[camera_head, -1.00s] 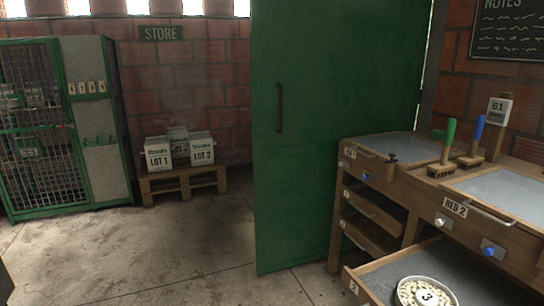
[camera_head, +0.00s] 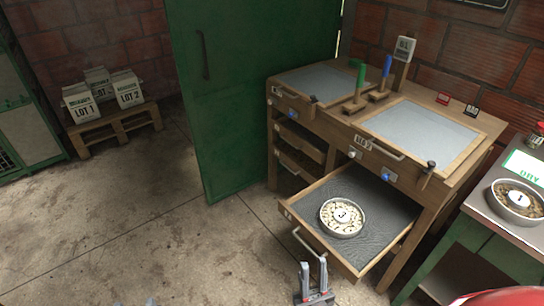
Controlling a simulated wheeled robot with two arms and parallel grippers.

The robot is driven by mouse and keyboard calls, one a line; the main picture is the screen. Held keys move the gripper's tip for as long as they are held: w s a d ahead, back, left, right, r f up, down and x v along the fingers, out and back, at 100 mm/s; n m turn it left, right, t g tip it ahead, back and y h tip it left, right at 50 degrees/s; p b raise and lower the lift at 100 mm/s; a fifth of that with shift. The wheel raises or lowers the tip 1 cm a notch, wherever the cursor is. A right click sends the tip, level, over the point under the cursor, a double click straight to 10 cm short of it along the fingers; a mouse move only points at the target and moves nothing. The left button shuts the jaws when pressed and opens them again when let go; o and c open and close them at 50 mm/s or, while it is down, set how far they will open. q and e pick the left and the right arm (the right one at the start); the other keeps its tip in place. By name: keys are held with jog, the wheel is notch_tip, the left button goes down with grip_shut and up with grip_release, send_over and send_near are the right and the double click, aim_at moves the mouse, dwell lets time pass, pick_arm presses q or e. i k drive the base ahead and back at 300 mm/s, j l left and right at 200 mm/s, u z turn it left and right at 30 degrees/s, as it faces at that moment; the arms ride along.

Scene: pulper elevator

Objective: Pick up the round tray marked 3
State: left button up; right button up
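The round tray marked 3 (camera_head: 343,217) is a shallow pale dish of beans with a white "3" label in its middle. It lies flat in an open drawer (camera_head: 374,198) with a dark grey lining. My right gripper (camera_head: 314,262) is at the bottom edge, in front of the drawer and apart from the tray. Its two fingers are spread with nothing between them. Only a small grey tip, perhaps of my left gripper (camera_head: 150,301), shows at the bottom edge.
The drawer's front handle (camera_head: 310,243) sticks out between my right gripper and the tray. A similar tray marked 1 (camera_head: 518,199) stands on the side table at right. A green door (camera_head: 245,100) is left of the bench.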

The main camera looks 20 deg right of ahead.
aim_at(341, 219)
jog(key=z, duration=1.05)
